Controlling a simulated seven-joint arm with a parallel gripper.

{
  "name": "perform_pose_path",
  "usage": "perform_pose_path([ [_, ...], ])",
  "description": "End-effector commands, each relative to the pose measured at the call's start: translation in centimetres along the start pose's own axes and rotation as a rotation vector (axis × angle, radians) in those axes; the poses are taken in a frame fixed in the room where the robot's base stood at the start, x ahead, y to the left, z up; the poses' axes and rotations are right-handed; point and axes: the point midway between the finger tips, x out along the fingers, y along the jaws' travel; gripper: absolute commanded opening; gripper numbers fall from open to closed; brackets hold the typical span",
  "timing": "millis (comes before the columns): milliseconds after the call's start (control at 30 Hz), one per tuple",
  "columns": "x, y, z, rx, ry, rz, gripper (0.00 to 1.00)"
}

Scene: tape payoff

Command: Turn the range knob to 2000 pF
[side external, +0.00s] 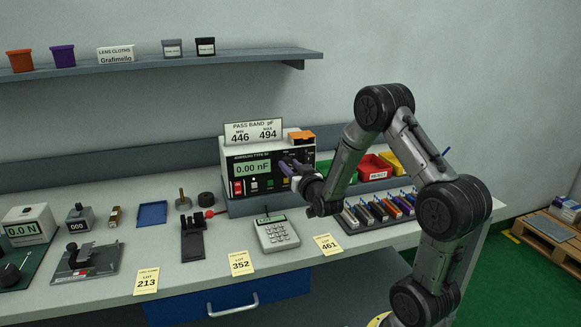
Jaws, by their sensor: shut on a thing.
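The capacitance meter (232,169) stands on the bench below a pass band sign (253,131). Its green display (252,168) reads 0.00 nF. Coloured buttons and sockets show along the lower front of the meter.
An orange box (302,137) sits on top of the meter. A red bin (374,167) and a rack of coloured parts (378,209) stand to the right, close to my arm. A calculator (276,233) lies in front. A shelf (160,62) runs above.

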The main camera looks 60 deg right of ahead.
Motion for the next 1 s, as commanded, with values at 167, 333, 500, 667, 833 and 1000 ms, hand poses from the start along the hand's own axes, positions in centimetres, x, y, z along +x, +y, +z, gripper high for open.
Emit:
perform_pose_path([
  [167,-0.03,-0.07,-0.02,-0.029,-0.002,-0.002,0.0],
  [333,-0.02,-0.08,-0.06,-0.104,-0.009,-0.002,0.0],
  [500,-0.01,-0.1,-0.12,-0.232,-0.02,-0.001,0.0],
  [667,-0.03,-0.1,-0.12,-0.381,-0.034,0.0,0.0],
  [833,-0.04,-0.12,-0.15,-0.542,-0.048,0.001,0.0],
  [1000,-0.02,-0.15,-0.21,-0.696,-0.061,0.002,0.0],
])
